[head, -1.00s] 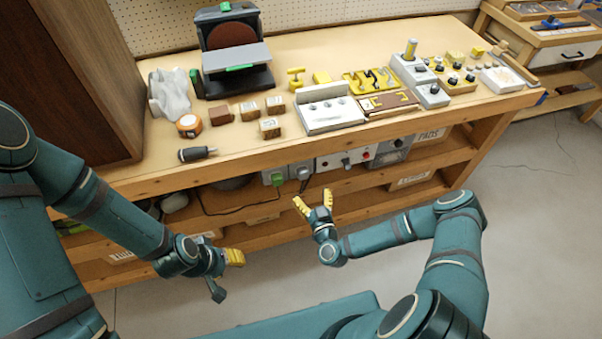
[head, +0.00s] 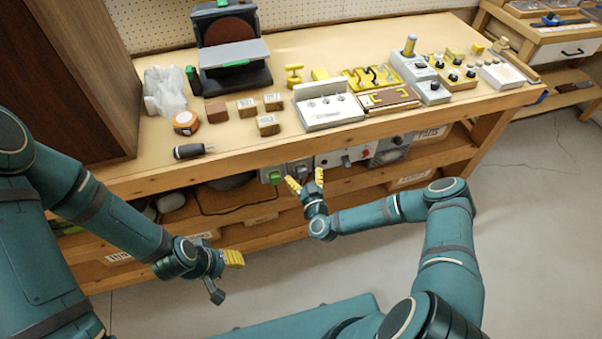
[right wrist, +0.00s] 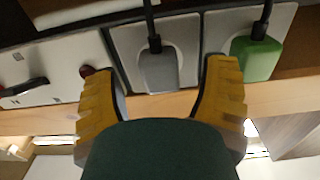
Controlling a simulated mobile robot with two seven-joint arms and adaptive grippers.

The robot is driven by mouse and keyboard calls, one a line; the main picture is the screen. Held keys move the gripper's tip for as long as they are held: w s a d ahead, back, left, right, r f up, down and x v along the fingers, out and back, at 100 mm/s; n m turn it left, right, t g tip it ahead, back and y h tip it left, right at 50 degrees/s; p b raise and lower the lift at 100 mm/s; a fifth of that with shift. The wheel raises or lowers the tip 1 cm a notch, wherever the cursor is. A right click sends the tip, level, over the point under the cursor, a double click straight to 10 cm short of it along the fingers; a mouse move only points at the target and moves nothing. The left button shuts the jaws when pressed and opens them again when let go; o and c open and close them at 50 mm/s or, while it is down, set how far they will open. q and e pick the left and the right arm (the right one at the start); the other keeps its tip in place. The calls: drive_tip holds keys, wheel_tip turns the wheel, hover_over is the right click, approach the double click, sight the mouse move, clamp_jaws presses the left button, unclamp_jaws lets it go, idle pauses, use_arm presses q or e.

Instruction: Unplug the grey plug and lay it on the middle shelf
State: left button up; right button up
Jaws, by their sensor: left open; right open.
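The grey plug (right wrist: 158,70) sits in a grey socket plate under the bench top, with a black cord running from it. In the right wrist view it lies between and beyond the yellow fingers of my right gripper (right wrist: 162,100), which is open and empty. In the head view my right gripper (head: 306,180) is in front of the socket panel and partly covers the grey plug. My left gripper (head: 226,275) is open and empty, low in front of the bench. The middle shelf (head: 345,182) runs below the sockets.
A green plug (right wrist: 257,58) sits in the neighbouring socket, close to one finger; it also shows in the head view (head: 275,177). A white panel with a red knob (right wrist: 87,71) is on the other side.

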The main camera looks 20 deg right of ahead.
sight(303, 175)
drive_tip(key=shift+w, duration=0.7)
idle(0.8)
clamp_jaws()
drive_tip(key=shift+s, duration=0.2)
drive_tip(key=shift+s+d+p, duration=0.1)
drive_tip(key=shift+s+p, duration=0.9)
drive_tip(key=shift+s, duration=1.8)
